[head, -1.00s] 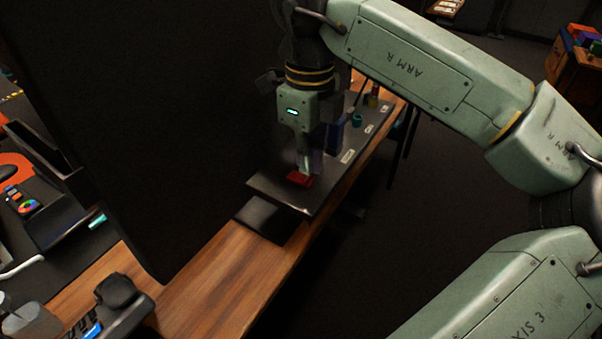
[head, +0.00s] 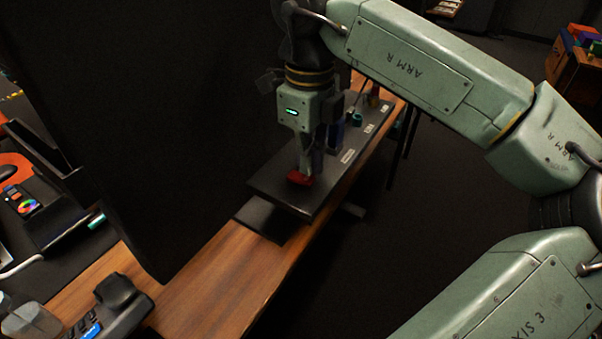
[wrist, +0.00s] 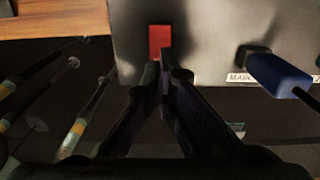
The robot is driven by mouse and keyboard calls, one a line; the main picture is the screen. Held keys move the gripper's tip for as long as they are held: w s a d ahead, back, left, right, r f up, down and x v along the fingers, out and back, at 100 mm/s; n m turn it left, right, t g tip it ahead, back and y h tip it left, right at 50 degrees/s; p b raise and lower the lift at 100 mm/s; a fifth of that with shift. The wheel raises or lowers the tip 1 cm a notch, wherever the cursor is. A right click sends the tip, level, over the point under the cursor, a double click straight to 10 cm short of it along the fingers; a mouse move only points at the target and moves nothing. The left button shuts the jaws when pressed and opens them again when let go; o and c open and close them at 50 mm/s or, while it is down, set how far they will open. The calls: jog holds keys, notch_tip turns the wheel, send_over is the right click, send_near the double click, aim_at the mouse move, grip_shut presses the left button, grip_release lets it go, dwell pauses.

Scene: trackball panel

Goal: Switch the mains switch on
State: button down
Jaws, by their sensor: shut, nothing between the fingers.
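The mains switch is a red rocker (head: 300,179) near the front end of the dark panel (head: 268,184). In the wrist view the red rocker (wrist: 159,41) is just beyond my fingertips. My gripper (head: 305,172) points down, shut and empty, with its tips at the rocker in the head view. In the wrist view my gripper (wrist: 160,60) has its closed tips at the rocker's near edge. I cannot tell for sure whether they touch. A label beginning "MAIN" (wrist: 240,78) is partly hidden behind a blue part.
A blue block-like part (wrist: 278,73) stands on the panel right of the rocker. Green (head: 357,119) and other small controls sit farther back. A tall black partition (head: 150,130) rises left of the panel.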

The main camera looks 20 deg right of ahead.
aim_at(308, 178)
jog(key=shift+f+b, duration=0.9)
jog(key=shift+f, duration=0.2)
dwell(0.3)
jog(key=shift+r, duration=0.1)
jog(key=shift+r+p, duration=2.4)
jog(key=shift+r, duration=1.05)
